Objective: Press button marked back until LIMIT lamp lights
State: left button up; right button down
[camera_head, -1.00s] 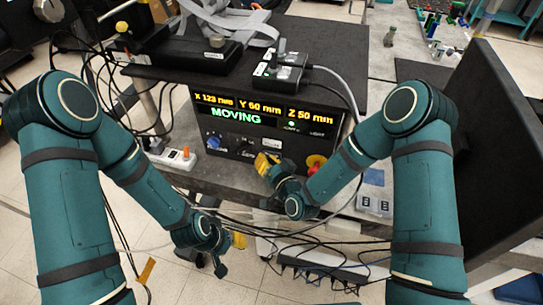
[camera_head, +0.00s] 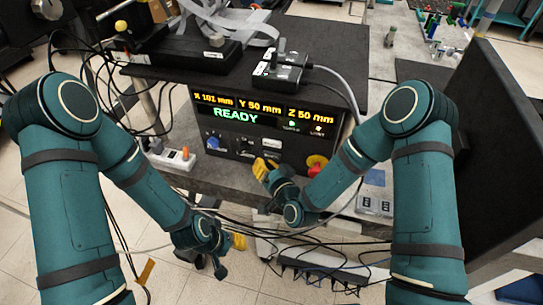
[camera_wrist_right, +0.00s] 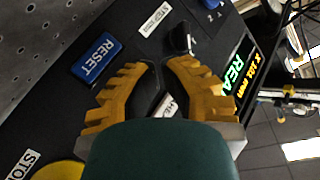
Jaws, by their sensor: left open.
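The control box's display (camera_head: 240,108) reads X 101 mm, Y 50 mm, Z 50 mm and READY. Right of READY, a green lamp (camera_head: 292,124) is lit; beside it an amber spot shows at the lamp (camera_head: 318,120) whose small label seems to read LIMIT. White-labelled controls (camera_head: 271,144) sit below; I cannot read BACK on any. My right gripper's yellow fingers (camera_head: 264,168) are at the panel's lower edge. In the right wrist view its fingertips (camera_wrist_right: 160,63) are close together, a narrow gap between them, near a black control (camera_wrist_right: 180,38). My left gripper (camera_head: 229,255) is open below the bench.
A blue RESET button (camera_wrist_right: 97,57) is beside the right fingers. A blue knob (camera_head: 213,142) is at the panel's left. Cables (camera_head: 300,236) hang below; a dark monitor (camera_head: 500,150) stands at right.

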jog(key=shift+s+a+b, duration=0.2)
jog(key=shift+s+a, duration=0.05)
jog(key=shift+s, duration=0.55)
jog(key=shift+s+a+b, duration=0.25)
jog(key=shift+s, duration=0.5)
jog(key=shift+s+a+b, duration=0.2)
jog(key=shift+s+a, duration=0.05)
jog(key=shift+s, duration=0.55)
